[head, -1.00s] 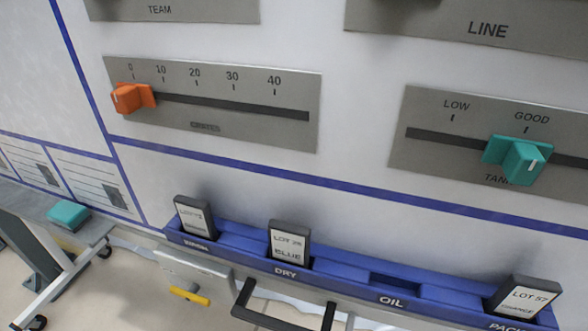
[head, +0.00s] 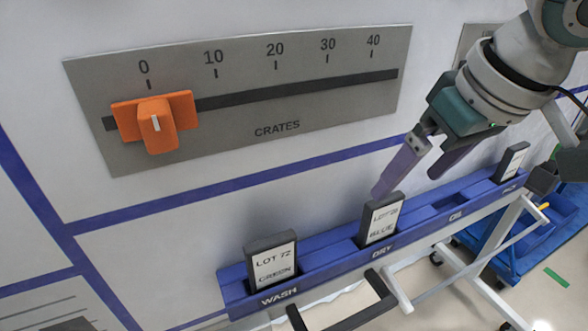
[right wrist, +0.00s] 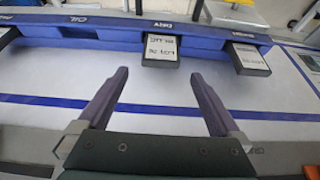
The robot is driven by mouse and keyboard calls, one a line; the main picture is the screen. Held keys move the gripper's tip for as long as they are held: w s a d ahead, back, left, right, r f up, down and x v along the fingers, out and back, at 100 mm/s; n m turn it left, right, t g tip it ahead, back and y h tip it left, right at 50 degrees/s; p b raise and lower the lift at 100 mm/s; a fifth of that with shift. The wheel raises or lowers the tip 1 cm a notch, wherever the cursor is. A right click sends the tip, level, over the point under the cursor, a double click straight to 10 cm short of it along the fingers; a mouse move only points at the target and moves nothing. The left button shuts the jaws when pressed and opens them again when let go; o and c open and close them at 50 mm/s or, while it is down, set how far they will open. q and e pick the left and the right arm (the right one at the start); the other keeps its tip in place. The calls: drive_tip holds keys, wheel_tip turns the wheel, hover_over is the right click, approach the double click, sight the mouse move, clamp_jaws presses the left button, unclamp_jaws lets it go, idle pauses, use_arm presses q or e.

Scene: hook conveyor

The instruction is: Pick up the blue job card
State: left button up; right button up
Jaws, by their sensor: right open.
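The blue job card (head: 381,219) is a dark-framed card with a white label reading BLUE. It stands in the DRY slot of the blue rack (head: 330,266), leaning slightly. In the right wrist view the card (right wrist: 160,48) appears upside down, ahead of the fingertips and roughly centred between them. My right gripper (head: 405,186) is open and empty, with its purple fingers close above the card in the head view. Whether a finger touches the card I cannot tell. My left gripper is in neither view.
A green card (head: 272,262) stands in the WASH slot, and another card (head: 511,162) stands at the far right end. The OIL slot is empty. An orange slider (head: 156,124) sits on the CRATES panel above. A dark handle (head: 352,316) juts out below the rack.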

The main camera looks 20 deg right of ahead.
sight(387, 200)
drive_tip(key=x, duration=0.3)
drive_tip(key=shift+d, duration=0.15)
drive_tip(key=x, duration=0.5)
drive_tip(key=shift+w+a+b, duration=0.2)
drive_tip(key=shift+w+b, duration=0.05)
drive_tip(key=shift+b, duration=0.05)
drive_tip(key=c, duration=1.2)
